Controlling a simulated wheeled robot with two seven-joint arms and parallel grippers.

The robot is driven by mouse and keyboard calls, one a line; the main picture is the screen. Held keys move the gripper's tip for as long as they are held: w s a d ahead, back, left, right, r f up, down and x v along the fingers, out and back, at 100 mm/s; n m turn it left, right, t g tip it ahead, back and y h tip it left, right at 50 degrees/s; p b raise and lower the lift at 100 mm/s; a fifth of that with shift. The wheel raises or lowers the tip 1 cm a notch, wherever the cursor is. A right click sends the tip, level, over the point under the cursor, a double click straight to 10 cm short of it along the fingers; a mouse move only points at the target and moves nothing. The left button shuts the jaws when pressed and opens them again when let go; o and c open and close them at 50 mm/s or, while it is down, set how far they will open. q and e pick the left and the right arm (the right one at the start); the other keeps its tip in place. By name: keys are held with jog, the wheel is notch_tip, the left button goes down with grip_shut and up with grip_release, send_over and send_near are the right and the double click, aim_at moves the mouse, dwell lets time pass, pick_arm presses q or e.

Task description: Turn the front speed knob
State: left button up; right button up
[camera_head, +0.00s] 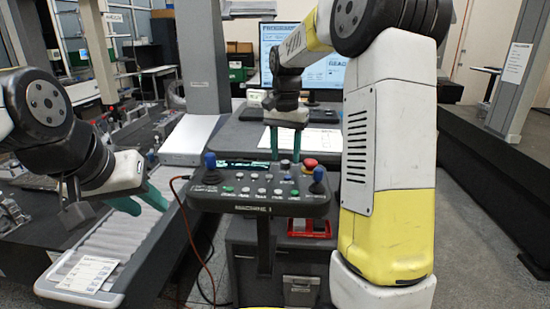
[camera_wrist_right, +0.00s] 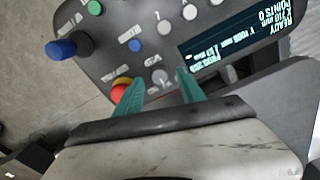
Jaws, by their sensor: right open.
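The control panel (camera_head: 258,196), marked MACHINE 1, stands at the centre of the head view on a post. My right gripper (camera_head: 285,156) is open above its back edge, fingers pointing down. In the right wrist view, my gripper's green fingertips (camera_wrist_right: 160,77) straddle a small round grey knob (camera_wrist_right: 160,75), apart from it on both sides. I cannot read its label well enough to say whether it is the front speed knob. A red stop button (camera_wrist_right: 119,90) lies beside the left fingertip. My left gripper (camera_head: 140,201) is open and empty left of the panel.
Blue-topped joysticks stand at the panel's left (camera_head: 210,163) and right (camera_head: 318,175) ends. Several buttons lie between them. A panel screen (camera_wrist_right: 235,35) shows in the wrist view. A ribbed conveyor (camera_head: 110,245) lies below my left gripper, and a monitor (camera_head: 275,50) stands behind.

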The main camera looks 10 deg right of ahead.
jog(key=shift+f, duration=0.9)
grip_shut()
jog(key=n, duration=0.4)
jog(key=shift+n, duration=0.4)
jog(key=n, duration=0.4)
jog(key=shift+r+n, duration=0.1)
jog(key=shift+n, duration=0.3)
